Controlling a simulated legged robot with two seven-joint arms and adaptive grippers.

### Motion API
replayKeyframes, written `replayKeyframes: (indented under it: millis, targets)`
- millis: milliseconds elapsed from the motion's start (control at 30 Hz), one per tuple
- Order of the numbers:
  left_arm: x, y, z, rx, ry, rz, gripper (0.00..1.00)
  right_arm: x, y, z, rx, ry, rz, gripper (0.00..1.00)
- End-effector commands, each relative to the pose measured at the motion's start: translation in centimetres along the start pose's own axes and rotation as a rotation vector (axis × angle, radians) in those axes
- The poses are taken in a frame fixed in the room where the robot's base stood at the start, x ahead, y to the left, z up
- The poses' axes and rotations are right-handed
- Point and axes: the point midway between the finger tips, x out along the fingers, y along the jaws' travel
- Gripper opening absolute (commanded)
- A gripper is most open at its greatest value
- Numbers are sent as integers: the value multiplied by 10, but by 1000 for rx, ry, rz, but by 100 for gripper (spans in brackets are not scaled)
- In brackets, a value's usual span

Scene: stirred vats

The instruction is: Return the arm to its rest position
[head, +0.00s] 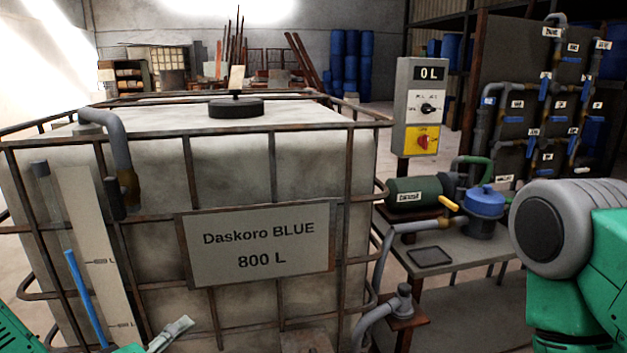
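My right arm (565,250) shows at the right edge as a grey rounded joint and green links. It is bent in front of the pump bench, and its gripper is outside the picture. Green parts of my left arm (12,333) show at the bottom left corner. A pale grey finger-like piece (170,335) with a bit of green beside it shows at the bottom edge, in front of the caged tank. I cannot tell whether it is part of my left gripper, and no pair of fingertips is visible.
The caged tank (250,165), labelled "Daskoro BLUE 800 L" (258,246), fills the left and middle. A control box (415,105) reads "0 L". A pump bench (460,255) with a blue-lidded filter (484,203) stands beside my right arm. A pipe panel (530,110) stands behind.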

Motion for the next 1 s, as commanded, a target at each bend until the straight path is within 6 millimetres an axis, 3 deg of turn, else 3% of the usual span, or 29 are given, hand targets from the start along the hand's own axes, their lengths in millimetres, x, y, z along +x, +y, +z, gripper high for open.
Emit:
replayKeyframes:
  millis: [33, 200, 300, 433, 600, 1000]
  targets:
    - [0, -30, 31, 106, -90, -70, 93, 0, 0, 0, 0, 0, 0, 40]
    - [-26, -131, 108, 440, -391, -282, 93, 0, 0, 0, 0, 0, 0, 40]
    - [-53, -186, 134, 619, -561, -389, 93, 0, 0, 0, 0, 0, 0, 40]
    - [-86, -236, 149, 796, -734, -490, 93, 0, 0, 0, 0, 0, 0, 40]
    - [-107, -263, 152, 896, -835, -547, 93, 0, 0, 0, 0, 0, 0, 40]
    - [-108, -264, 152, 901, -842, -550, 93, 0, 0, 0, 0, 0, 0, 40]
